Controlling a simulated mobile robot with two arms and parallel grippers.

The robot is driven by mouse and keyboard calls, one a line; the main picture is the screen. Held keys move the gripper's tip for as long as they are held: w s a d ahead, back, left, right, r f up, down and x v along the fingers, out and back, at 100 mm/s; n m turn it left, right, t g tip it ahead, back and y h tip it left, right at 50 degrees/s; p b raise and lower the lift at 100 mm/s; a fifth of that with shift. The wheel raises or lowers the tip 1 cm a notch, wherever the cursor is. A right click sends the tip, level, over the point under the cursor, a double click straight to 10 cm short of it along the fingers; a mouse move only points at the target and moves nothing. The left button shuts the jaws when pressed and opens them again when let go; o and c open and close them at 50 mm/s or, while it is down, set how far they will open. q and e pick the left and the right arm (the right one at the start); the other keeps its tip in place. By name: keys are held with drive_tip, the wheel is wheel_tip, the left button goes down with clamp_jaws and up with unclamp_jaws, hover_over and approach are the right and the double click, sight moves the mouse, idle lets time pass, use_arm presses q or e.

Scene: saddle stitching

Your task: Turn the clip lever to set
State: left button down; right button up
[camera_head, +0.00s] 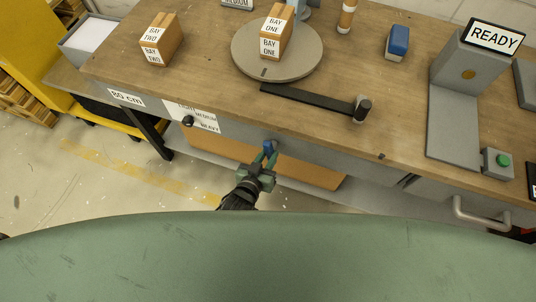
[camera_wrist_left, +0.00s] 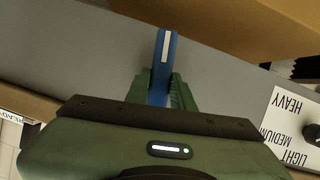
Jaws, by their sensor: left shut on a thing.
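The blue lever (camera_head: 269,146), which I take to be the clip lever, is on the grey front panel below the bench top. In the left wrist view it is a blue bar (camera_wrist_left: 166,50) with a white stripe, standing nearly upright in the picture. My left gripper (camera_head: 265,157) reaches up to it from below in the head view. Its green fingers (camera_wrist_left: 161,82) are shut on the lever, one on each side, and hide its lower part. No set marking is readable in either view. My right gripper is not in view.
A black knob (camera_head: 188,121) with a LIGHT, MEDIUM, HEAVY label (camera_wrist_left: 288,128) is beside the lever on the panel. Above, the bench holds a round turntable (camera_head: 308,69) with a BAY ONE box, a long dark arm (camera_head: 310,104) and a READY sign (camera_head: 493,37). A metal handle (camera_head: 480,219) sticks out at right.

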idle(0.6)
use_arm(q)
drive_tip(key=c, duration=1.2)
unclamp_jaws()
drive_tip(key=shift+s, duration=0.1)
drive_tip(key=v, duration=0.7)
drive_tip(key=shift+s+r, duration=0.2)
drive_tip(key=shift+s, duration=0.05)
drive_tip(key=shift+a, duration=0.1)
